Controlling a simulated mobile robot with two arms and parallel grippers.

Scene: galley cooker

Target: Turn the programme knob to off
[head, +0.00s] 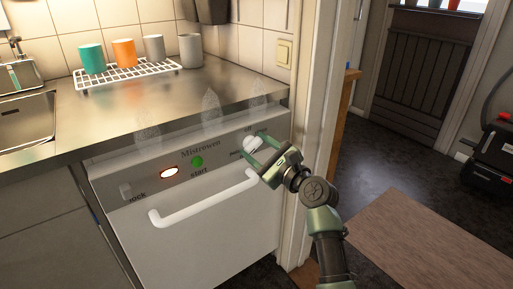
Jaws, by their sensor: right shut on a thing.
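The programme knob (251,144) is a white knob at the right end of the panel of a white dishwasher (225,213). Small lettering, including "off", stands around it, partly hidden. My right gripper (253,149) is at the knob, its green fingers shut on it. The exact angle of the knob is hard to read. My left gripper is not in view.
A white bar handle (205,202) sticks out below the panel. Faint steam rises above the machine's top edge. Several cups stand on a white rack (128,73) on the steel worktop (187,95). A door frame (324,100) stands close right of the dishwasher.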

